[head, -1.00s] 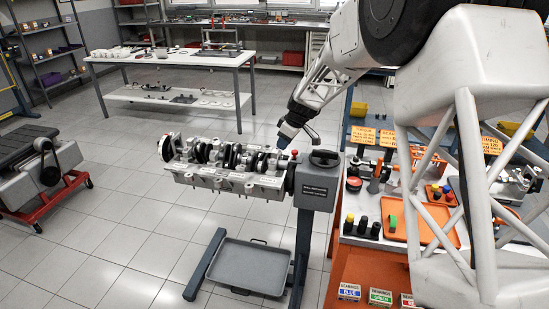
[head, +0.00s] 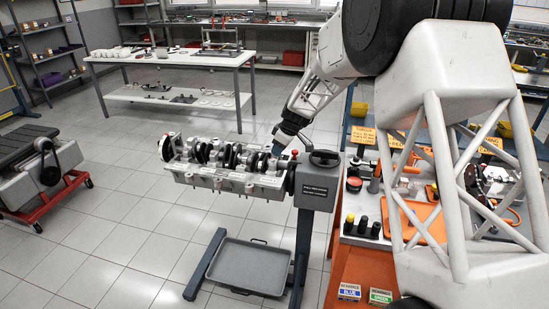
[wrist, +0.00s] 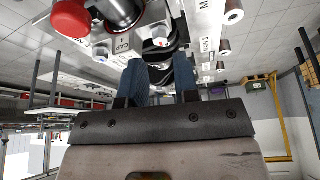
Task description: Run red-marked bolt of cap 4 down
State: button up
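The engine block (head: 225,181) with its crankshaft and caps is held on the stand. In the wrist view, a cap marked "CAP" (wrist: 122,45) shows beyond my fingers, its number unreadable. A silver bolt head with a small red spot (wrist: 160,42) sits beside that label. My gripper (wrist: 161,80) has two blue fingers set apart, with dark crankshaft parts visible behind the gap and nothing seen held. The bolt head appears ahead of the fingers, without visible contact. In the head view, my gripper (head: 277,148) is low over the block's right end; its fingertips are hard to make out.
A red knob (head: 295,153) stands near the grey stand head (head: 318,187), close to my gripper; it also shows in the wrist view (wrist: 72,18). A grey tray (head: 250,267) lies below the block. An orange tray (head: 418,218) and dark sockets are on the right bench.

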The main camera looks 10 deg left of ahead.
aim_at(273, 161)
jog(key=shift+x, duration=2.4)
jog(key=shift+c, duration=0.2)
grip_shut()
